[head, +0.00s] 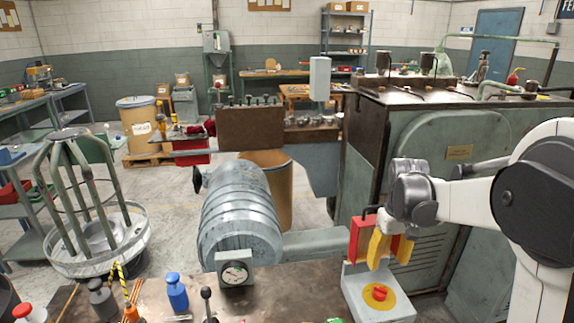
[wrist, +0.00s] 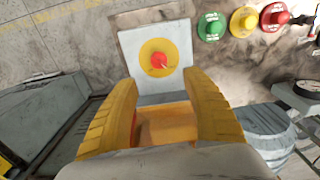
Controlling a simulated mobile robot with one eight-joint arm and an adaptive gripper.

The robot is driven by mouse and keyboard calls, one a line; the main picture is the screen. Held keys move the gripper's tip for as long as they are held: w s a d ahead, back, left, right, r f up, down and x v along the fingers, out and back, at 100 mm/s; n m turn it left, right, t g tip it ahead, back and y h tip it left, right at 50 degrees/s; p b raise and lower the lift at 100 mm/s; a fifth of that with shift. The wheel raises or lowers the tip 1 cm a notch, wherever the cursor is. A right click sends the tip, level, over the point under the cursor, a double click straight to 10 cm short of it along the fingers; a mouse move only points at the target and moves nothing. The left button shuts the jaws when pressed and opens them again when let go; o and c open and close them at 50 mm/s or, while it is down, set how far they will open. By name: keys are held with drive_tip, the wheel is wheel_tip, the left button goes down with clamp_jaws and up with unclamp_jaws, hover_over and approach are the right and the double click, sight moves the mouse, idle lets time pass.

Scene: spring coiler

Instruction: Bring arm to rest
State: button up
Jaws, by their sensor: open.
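My arm reaches in from the right in the head view. My gripper (head: 390,250) hangs with its yellow fingers pointing down, close to a grey box with a red emergency-stop button (head: 379,292) on a yellow disc. In the wrist view my gripper (wrist: 160,90) is open, its two yellow fingers apart. Nothing shows between the fingertips except the button box, and the red button (wrist: 159,62) appears just beyond them. The fingers look apart from the button.
Green, yellow and red buttons (wrist: 243,20) sit beside the box in the wrist view. The large green machine (head: 440,150) stands close behind my arm. A grey motor-like cylinder (head: 238,215) and a dial gauge (head: 235,268) are to the left.

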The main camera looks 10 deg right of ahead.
drive_tip(key=s+a+r+t, duration=0.3)
drive_tip(key=s+a, duration=0.4)
drive_tip(key=s, duration=0.2)
drive_tip(key=s+a+r+t, duration=0.4)
drive_tip(key=s+a, duration=0.4)
drive_tip(key=shift+s+m, duration=0.3)
drive_tip(key=shift+s, duration=0.1)
drive_tip(key=shift+a, duration=0.1)
